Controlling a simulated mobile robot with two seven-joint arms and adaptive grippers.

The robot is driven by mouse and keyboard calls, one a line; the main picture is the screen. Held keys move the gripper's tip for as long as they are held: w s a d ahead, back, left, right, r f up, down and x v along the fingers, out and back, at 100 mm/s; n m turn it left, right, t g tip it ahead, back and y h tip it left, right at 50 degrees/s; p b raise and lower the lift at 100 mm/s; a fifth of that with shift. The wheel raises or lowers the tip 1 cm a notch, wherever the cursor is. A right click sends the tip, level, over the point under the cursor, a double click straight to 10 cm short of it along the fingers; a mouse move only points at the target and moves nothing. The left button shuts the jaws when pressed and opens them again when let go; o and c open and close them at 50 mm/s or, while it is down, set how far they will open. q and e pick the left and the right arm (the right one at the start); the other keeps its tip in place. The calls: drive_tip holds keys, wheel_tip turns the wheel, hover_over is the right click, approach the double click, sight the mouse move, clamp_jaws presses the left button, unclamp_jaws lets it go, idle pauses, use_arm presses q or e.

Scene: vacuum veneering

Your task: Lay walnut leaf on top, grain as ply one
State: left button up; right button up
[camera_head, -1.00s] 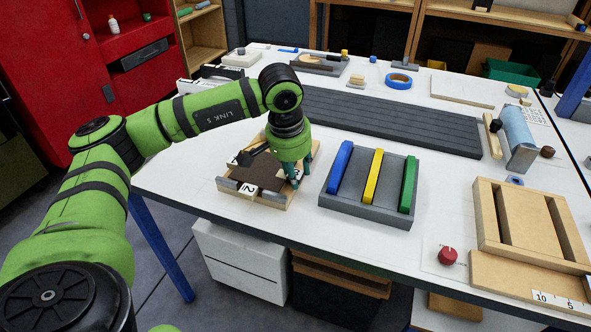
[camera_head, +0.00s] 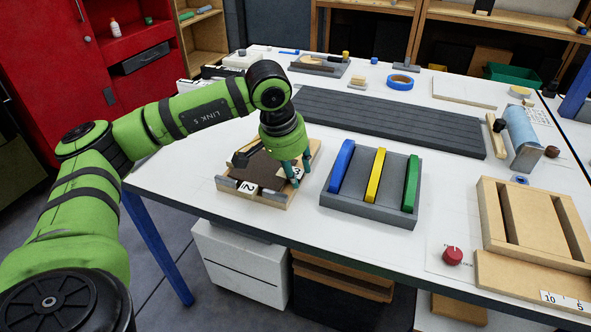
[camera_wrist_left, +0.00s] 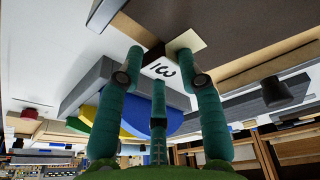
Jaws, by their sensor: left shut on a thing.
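A dark brown walnut leaf (camera_head: 262,168) lies in a shallow wooden tray (camera_head: 267,200) near the front left of the table. White number tags sit at the tray's edge; one reads 2 (camera_head: 249,187). My left gripper (camera_head: 295,172) is at the tray's right side, fingers pointing down at the leaf's edge. It is shut, apparently on the walnut leaf, though the contact is partly hidden. In the left wrist view, brown sheet (camera_wrist_left: 235,25) lies beyond the fingers, with a pale patch (camera_wrist_left: 185,43) and a tag reading 3 (camera_wrist_left: 162,70) near them. My right gripper is out of view.
A grey rack (camera_head: 370,208) with blue, yellow and green bars stands just right of the tray. A long dark slatted panel (camera_head: 390,120) lies behind. A wooden frame (camera_head: 535,218) and red knob (camera_head: 452,256) are at right. Blue tape (camera_head: 399,82) lies farther back.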

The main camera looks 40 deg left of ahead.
use_arm(q)
drive_tip(key=o, duration=1.2)
drive_tip(key=shift+f, duration=0.2)
drive_tip(key=shift+o, duration=0.2)
drive_tip(key=shift+a, duration=0.15)
drive_tip(key=shift+r, duration=0.1)
drive_tip(key=v, duration=1.2)
